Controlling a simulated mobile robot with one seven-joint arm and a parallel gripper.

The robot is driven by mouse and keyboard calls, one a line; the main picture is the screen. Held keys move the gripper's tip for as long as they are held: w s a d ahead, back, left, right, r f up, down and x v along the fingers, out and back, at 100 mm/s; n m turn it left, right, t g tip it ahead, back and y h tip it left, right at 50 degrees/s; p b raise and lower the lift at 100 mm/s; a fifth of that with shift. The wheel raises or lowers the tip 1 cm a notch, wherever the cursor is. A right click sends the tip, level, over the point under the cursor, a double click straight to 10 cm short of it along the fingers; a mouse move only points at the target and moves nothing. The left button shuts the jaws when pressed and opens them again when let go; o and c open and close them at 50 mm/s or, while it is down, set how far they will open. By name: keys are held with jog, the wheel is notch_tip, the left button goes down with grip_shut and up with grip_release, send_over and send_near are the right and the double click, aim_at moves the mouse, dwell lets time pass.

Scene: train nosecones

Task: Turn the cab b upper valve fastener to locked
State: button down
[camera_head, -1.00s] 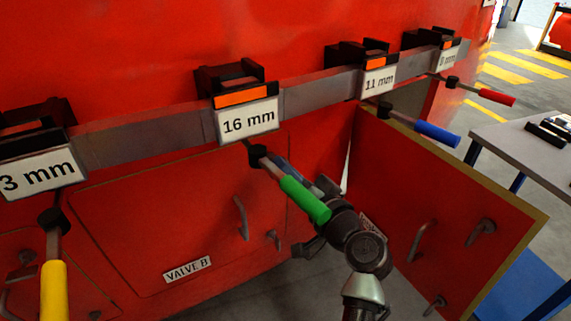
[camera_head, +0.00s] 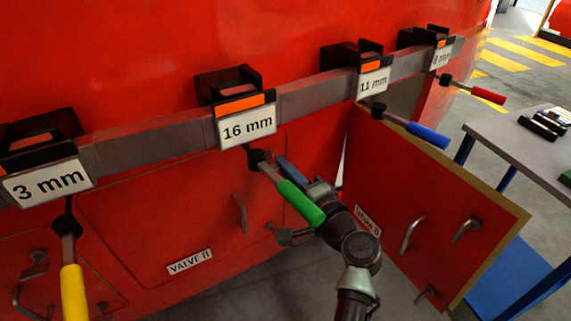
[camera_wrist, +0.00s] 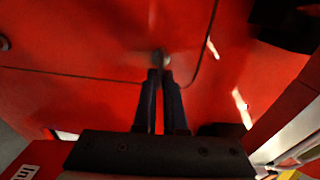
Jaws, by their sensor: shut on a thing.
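The red VALVE B panel (camera_head: 165,225) is closed on the train's side. In the wrist view, my gripper (camera_wrist: 160,76) has its two dark fingers close together on a small grey metal fastener (camera_wrist: 158,57), near a rounded seam of the red panel. Most of the fastener is hidden between the fingertips, so its angle is unclear. In the head view, my gripper (camera_head: 284,166) reaches the panel's upper right, partly behind the green-handled tool (camera_head: 300,202); the fastener is hidden there. A grey handle (camera_head: 240,213) sits lower on the panel.
A rail (camera_head: 320,92) carries labelled holders with hanging tools, including yellow (camera_head: 74,291) and blue (camera_head: 428,135) handles. The green tool hangs very close to my gripper. An open red Intake B door (camera_head: 435,205) stands right of my arm. A grey table (camera_head: 520,150) is farther right.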

dwell(0.4)
jog(key=c, duration=1)
grip_release()
jog(key=v, duration=1.3)
